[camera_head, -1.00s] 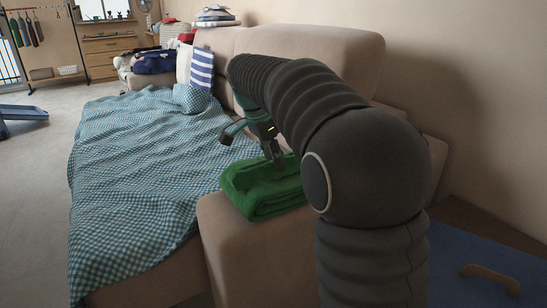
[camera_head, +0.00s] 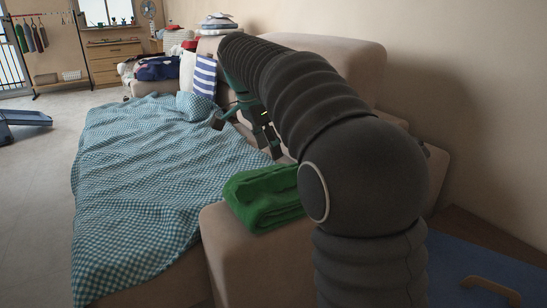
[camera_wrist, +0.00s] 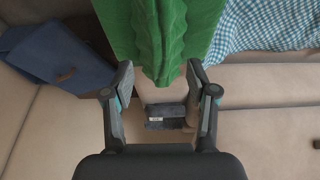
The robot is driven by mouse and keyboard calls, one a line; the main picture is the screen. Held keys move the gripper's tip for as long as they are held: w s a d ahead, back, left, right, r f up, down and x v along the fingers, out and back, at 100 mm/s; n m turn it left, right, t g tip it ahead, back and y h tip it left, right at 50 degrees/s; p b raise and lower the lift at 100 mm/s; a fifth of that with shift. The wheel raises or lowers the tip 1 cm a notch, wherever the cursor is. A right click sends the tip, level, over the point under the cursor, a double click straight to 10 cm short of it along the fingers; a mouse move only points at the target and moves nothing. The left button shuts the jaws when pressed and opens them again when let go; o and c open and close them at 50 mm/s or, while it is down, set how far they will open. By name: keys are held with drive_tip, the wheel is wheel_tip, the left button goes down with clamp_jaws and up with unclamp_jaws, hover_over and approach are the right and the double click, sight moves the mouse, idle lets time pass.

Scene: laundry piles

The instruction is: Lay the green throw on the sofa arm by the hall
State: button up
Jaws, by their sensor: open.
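The green throw (camera_head: 265,197) lies folded in a thick bundle on top of the near sofa arm (camera_head: 255,262), partly behind my arm. In the wrist view the throw (camera_wrist: 165,35) fills the top middle, with a raised, rumpled ridge. My gripper (camera_head: 248,136) is open and empty, just beyond and above the throw in the head view. In the wrist view its two fingers (camera_wrist: 160,80) stand apart near the throw's edge. I cannot tell which side is the hall.
A blue checked blanket (camera_head: 150,180) covers the seat. A striped cushion (camera_head: 203,77) and piled clothes (camera_head: 157,68) lie at the far end. A small dark item (camera_wrist: 165,122) shows between the fingers. Floor at left (camera_head: 40,190) is mostly clear.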

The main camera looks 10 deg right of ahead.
drive_tip(key=v, duration=0.5)
drive_tip(key=s+d+f+n+t+y, duration=0.1)
drive_tip(key=s+f+n, duration=0.1)
drive_tip(key=s+n, duration=0.35)
drive_tip(key=s+d+f+n+t+y, duration=0.1)
drive_tip(key=s+d+f+n, duration=0.1)
drive_tip(key=s, duration=0.7)
drive_tip(key=s+f+n+t+y, duration=0.1)
drive_tip(key=s+f+n+t, duration=0.1)
drive_tip(key=s+f+n, duration=0.5)
drive_tip(key=s+f, duration=0.6)
drive_tip(key=s, duration=0.2)
drive_tip(key=shift+t+p, duration=0.3)
drive_tip(key=shift+p, duration=0.1)
drive_tip(key=shift+f, duration=0.1)
